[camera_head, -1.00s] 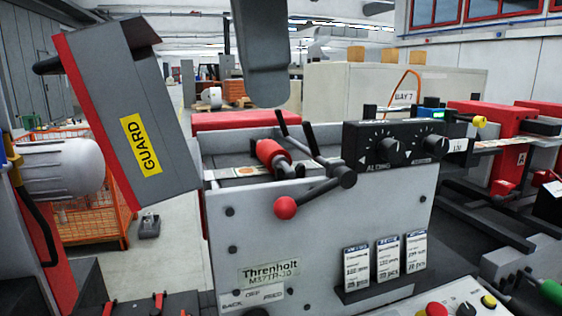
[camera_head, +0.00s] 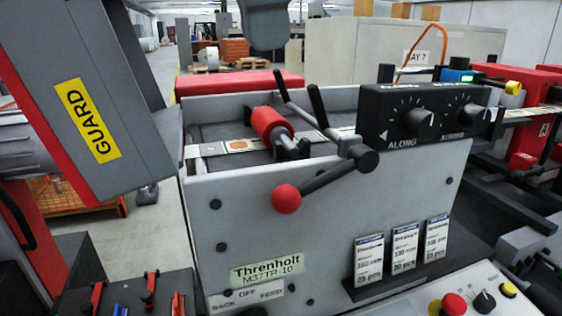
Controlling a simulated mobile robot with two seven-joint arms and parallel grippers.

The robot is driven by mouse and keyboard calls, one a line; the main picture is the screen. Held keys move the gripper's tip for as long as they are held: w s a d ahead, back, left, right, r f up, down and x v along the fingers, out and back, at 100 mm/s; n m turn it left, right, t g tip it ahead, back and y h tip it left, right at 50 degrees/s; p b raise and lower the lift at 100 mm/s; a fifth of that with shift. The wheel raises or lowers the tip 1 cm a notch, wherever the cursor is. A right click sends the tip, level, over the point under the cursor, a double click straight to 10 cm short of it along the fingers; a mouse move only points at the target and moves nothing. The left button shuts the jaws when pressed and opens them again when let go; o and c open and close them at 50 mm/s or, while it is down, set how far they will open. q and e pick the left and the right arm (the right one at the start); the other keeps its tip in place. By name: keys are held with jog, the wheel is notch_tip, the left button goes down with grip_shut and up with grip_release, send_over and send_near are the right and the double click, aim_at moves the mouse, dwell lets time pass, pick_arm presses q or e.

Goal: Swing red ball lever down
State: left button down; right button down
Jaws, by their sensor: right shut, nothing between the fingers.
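The red ball (camera_head: 286,198) ends a dark lever (camera_head: 325,178) on the front of the grey machine. The lever slants down and left from its dark hub (camera_head: 362,157). My left gripper is not in view.
A grey guard (camera_head: 80,75) with a yellow label stands raised at left. Two black handles (camera_head: 318,105) and a red roller (camera_head: 268,122) sit above the lever. A dial box (camera_head: 415,130) is at right. Card holders (camera_head: 400,272) are below. The space before the ball looks clear.

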jog(key=b, duration=0.2)
send_near(283, 198)
jog(key=x, duration=0.2)
jog(key=b+x, duration=0.1)
jog(key=x, duration=0.2)
jog(key=shift+w, duration=0.4)
jog(key=shift+w+d+f, duration=0.1)
jog(key=shift+f, duration=0.6)
jog(key=shift+f, duration=0.1)
jog(key=shift+s+b+x, duration=0.15)
jog(key=shift+b+x, duration=0.1)
jog(key=shift+x, duration=0.45)
jog(key=shift+s+b+x, duration=0.15)
jog(key=shift+b+x, duration=0.05)
jog(key=shift+x, duration=0.5)
jog(key=shift+b+x, duration=0.45)
jog(key=shift+x, duration=0.9)
jog(key=shift+d+f+b, duration=0.3)
jog(key=shift+d+f, duration=0.3)
jog(key=shift+f, duration=0.05)
